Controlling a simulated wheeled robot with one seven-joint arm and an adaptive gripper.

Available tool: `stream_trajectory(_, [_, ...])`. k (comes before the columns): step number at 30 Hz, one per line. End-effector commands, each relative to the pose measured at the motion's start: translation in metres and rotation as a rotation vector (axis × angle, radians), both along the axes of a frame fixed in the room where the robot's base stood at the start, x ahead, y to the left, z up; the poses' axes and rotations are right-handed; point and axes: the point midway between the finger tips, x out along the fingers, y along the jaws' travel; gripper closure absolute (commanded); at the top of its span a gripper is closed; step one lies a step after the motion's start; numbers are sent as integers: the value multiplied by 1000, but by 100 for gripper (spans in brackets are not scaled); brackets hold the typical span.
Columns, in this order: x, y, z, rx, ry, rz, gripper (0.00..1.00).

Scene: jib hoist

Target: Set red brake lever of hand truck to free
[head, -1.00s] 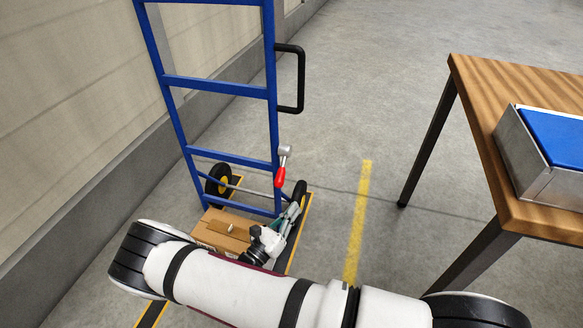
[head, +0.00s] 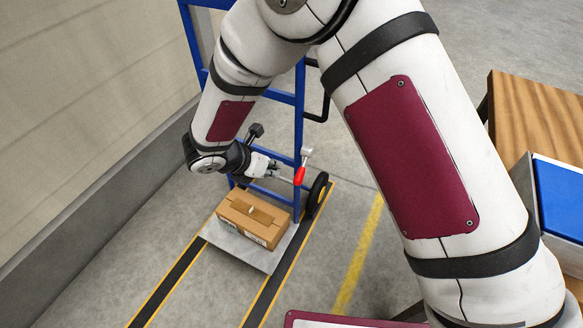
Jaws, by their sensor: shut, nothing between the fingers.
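The blue hand truck (head: 299,105) stands upright beside the wall, partly hidden by my arm. Its brake lever has a red grip (head: 300,176) hanging down, tilted slightly left, below a grey pivot (head: 307,153) on the truck's right upright. My gripper (head: 279,172) is shut and empty, just left of the red grip at about its height. I cannot tell whether the fingertips touch the lever.
A cardboard box (head: 265,219) sits on the truck's toe plate (head: 240,245). A black wheel (head: 317,191) stands right of the lever. A wooden table (head: 525,105) with a blue-topped metal box (head: 562,195) is at the right. Yellow-black floor strips run in front.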

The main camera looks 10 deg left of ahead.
Motion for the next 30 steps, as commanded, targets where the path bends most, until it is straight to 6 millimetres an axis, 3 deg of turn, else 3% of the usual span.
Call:
stream_trajectory(18, [57,-45,-88,-1,0,-5,100])
stream_trajectory(30, [68,-53,-103,-2,-1,-3,100])
